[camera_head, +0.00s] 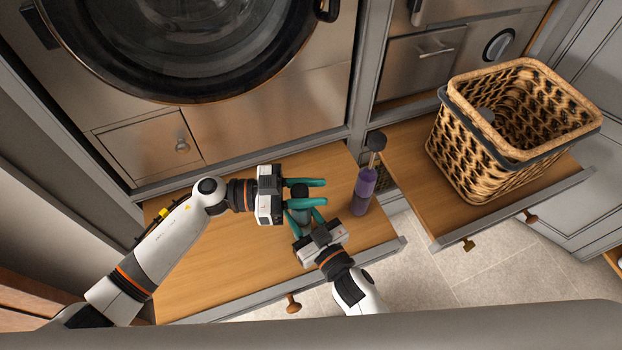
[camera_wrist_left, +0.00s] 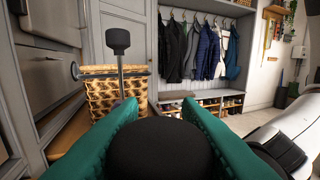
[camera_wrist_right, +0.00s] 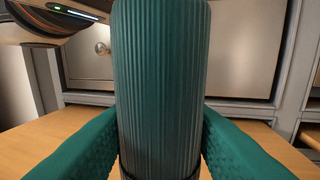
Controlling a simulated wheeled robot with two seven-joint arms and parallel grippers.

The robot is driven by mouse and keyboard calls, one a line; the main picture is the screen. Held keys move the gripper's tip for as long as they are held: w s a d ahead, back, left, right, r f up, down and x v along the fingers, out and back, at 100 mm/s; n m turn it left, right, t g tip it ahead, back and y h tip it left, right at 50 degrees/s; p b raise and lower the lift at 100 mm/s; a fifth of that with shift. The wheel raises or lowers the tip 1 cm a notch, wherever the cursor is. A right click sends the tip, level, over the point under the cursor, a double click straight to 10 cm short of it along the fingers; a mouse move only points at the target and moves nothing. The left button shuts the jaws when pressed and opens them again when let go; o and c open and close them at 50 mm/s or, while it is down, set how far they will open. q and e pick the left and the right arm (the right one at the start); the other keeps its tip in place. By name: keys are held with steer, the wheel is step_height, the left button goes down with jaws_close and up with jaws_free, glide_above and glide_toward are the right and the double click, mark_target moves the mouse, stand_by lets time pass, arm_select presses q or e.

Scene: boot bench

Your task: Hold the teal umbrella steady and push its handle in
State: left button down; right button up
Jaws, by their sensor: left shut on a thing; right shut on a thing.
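The teal umbrella (camera_head: 299,214) stands upright on the wooden board, between my two grippers. In the right wrist view its ribbed teal body (camera_wrist_right: 160,80) fills the middle, between the teal fingers of my right gripper (camera_head: 307,216), which is shut on it. My left gripper (camera_head: 318,192) is shut around the black handle (camera_head: 300,190) at the top; in the left wrist view the handle (camera_wrist_left: 158,150) shows as a dark round shape between the fingers. No shaft shows between handle and body; the grippers hide part of that area.
A purple umbrella (camera_head: 362,192) with its black handle (camera_head: 376,140) raised on a thin shaft stands close to the right. A wicker basket (camera_head: 470,150) sits on another pulled-out board. A front-loading machine (camera_head: 190,40) stands behind. The board's left part is clear.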

arm_select(q)
steer(key=shift+f, duration=0.3)
steer(key=c, duration=1)
jaws_free()
steer(key=shift+c, duration=0.2)
steer(key=shift+r, duration=0.1)
steer(key=a, duration=1.2)
arm_select(e)
steer(key=o, duration=1.2)
